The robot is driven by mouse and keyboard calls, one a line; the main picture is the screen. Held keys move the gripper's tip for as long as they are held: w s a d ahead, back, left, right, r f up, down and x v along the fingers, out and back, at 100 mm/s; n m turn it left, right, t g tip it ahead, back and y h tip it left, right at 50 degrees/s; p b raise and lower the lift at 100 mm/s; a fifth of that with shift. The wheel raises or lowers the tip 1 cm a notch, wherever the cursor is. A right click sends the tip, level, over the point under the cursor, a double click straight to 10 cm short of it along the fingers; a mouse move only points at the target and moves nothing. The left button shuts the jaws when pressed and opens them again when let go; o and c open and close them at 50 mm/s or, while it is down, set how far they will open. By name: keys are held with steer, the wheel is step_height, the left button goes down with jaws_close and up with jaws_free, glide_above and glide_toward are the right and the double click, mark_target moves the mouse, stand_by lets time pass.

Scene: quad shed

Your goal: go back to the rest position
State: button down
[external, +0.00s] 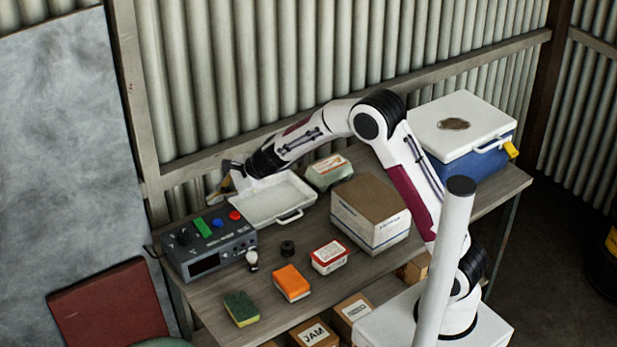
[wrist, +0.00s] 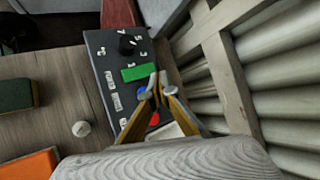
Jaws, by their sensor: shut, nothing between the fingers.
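My gripper (external: 220,188) is shut and empty at the end of my outstretched arm. It points down and left above the back left of the bench, near the white tray (external: 268,205) and the control box (external: 208,245). In the wrist view, the fingertips of my gripper (wrist: 161,88) meet in front of the control box (wrist: 115,75). The green button (wrist: 134,73) shows beside the tips. I cannot tell whether the fingertips touch the box.
The corrugated wall (external: 270,60) is close behind my arm.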

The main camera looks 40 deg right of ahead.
steer(key=s+f+n, duration=0.1)
steer(key=s+n+g, duration=0.1)
steer(key=s, duration=0.1)
steer(key=s+f+n+g, duration=0.1)
steer(key=s, duration=0.1)
steer(key=shift+a+f+n, duration=0.2)
steer(key=shift+f+n, duration=0.15)
steer(key=shift+n, duration=0.05)
steer(key=s+d+r+n+h, duration=0.2)
steer(key=s+d+r+n, duration=0.2)
steer(key=s+d, duration=0.5)
steer(key=s+d+r+n+h, duration=0.2)
steer(key=s+d+r+n, duration=0.3)
steer(key=s+d, duration=0.5)
steer(key=s+d+r+n+h, duration=0.2)
steer(key=s+d+r+n, duration=0.3)
steer(key=s+d, duration=0.5)
steer(key=shift+s+d+r+t, duration=0.15)
steer(key=shift+s+r+t, duration=0.25)
steer(key=shift+s+r, duration=1.95)
